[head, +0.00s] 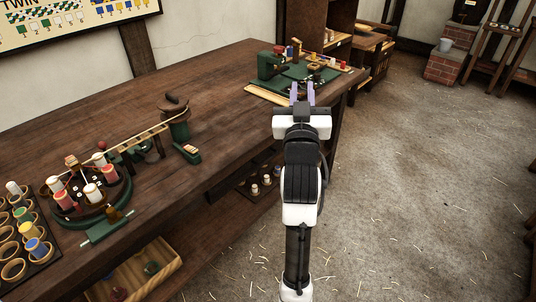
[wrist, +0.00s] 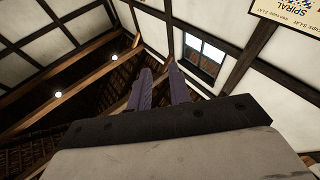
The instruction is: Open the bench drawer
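The long dark wooden bench (head: 215,115) runs from the lower left to the back middle of the head view. In the wrist view the gripper (wrist: 160,88) points up toward the rafters and roof, and no part of the bench shows there.
A round spool stand (head: 88,195), a tray of bobbins (head: 25,240) and a green-based machine (head: 290,75) stand on the bench. The concrete floor (head: 410,190) at right is open, with scattered straw.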

